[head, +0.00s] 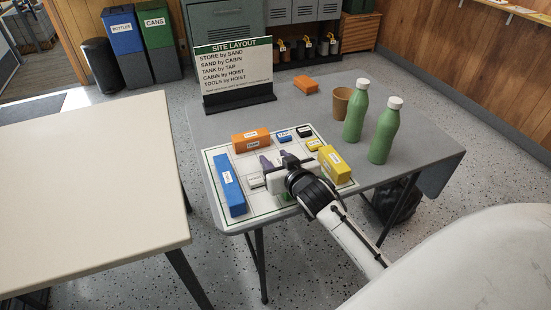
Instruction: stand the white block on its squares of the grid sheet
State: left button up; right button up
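The grid sheet (213,160) lies on the grey table, with labelled blocks on it. No other white block stands out, and the gripper covers part of the sheet. A green piece (287,197) shows partly beneath the gripper. My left gripper is not in view.
A blue block (230,184), an orange block (251,141) and a yellow block (334,165) stand around the gripper. Behind are the layout sign (236,68), a loose orange block (304,85), a brown cup (340,104) and two green bottles (384,132). The cream table (85,185) is bare.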

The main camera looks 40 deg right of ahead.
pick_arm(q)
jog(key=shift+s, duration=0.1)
pick_arm(e)
jog(key=shift+o, duration=0.9)
jog(key=shift+f, duration=0.1)
jog(key=shift+r, duration=0.25)
jog(key=shift+r+p, duration=0.35)
jog(key=shift+r, duration=0.25)
jog(key=v, duration=1.1)
jog(key=shift+s+f+p, duration=0.1)
jog(key=shift+p, duration=0.3)
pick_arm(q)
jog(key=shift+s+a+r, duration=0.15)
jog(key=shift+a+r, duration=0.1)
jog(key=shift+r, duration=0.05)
pick_arm(e)
jog(key=shift+s+a, duration=0.1)
jog(key=shift+s, duration=0.25)
